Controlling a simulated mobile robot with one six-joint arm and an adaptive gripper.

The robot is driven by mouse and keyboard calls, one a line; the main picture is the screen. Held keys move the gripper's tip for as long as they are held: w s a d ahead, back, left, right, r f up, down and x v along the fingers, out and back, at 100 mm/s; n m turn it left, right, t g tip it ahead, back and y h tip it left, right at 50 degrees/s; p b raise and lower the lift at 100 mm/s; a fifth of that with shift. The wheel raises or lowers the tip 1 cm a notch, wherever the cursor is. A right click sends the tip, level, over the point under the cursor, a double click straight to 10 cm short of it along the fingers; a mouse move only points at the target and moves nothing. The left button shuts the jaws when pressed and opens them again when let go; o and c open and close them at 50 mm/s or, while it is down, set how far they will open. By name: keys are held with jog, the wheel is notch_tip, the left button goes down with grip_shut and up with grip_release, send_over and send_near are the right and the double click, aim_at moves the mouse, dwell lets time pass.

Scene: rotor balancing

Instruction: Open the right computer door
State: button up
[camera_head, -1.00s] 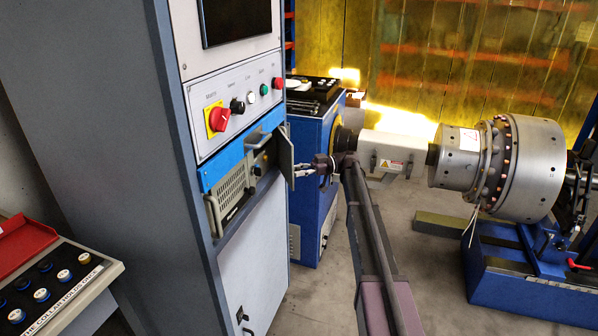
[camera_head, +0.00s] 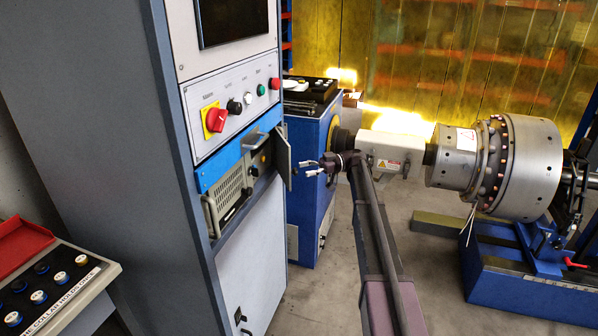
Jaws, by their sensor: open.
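The computer (camera_head: 229,192) sits in a bay of the tall grey cabinet, below the control panel. Its right door (camera_head: 283,155) stands swung outward, away from the cabinet front. My gripper (camera_head: 303,168) is just right of the door's outer edge. Its fingers are spread and empty, pointing left toward the door, with a small gap between them and it. A dark drive area (camera_head: 259,160) shows behind the door.
The control panel (camera_head: 232,102) with a red switch is above the computer. A blue machine (camera_head: 307,212) stands behind my gripper, and a large metal rotor (camera_head: 529,165) is at right. A button console (camera_head: 52,282) is at lower left.

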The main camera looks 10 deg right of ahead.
jog(key=shift+w+d, duration=0.15)
jog(key=shift+d, duration=0.75)
jog(key=shift+w+d, duration=0.15)
jog(key=shift+d, duration=0.7)
jog(key=shift+s+a+f, duration=0.1)
jog(key=shift+s+a, duration=0.05)
jog(key=shift+a, duration=0.05)
jog(key=c, duration=0.7)
jog(key=shift+s+a+f, duration=0.2)
jog(key=shift+s+a, duration=0.05)
jog(key=shift+s, duration=0.05)
grip_shut()
jog(key=s+a+f+m+t+h, duration=0.1)
jog(key=s+a+f+m+h, duration=0.35)
jog(key=s, duration=0.25)
jog(key=s+a+f+m+h, duration=0.35)
jog(key=s+f+m, duration=0.2)
jog(key=s, duration=0.25)
jog(key=s+d+f+m+h, duration=0.1)
jog(key=s+f+m+h, duration=0.1)
jog(key=s, duration=0.4)
jog(key=s+d+f+m+t+h, duration=0.1)
jog(key=s+d+f+m+h, duration=0.1)
jog(key=s, duration=0.4)
jog(key=s+d+f+m+t+h, duration=0.1)
jog(key=s+f+m+h, duration=0.3)
jog(key=s+m+h, duration=0.1)
jog(key=shift+s+d+m+h, duration=0.3)
jog(key=shift+s+m+h, duration=0.15)
jog(key=shift+s, duration=0.35)
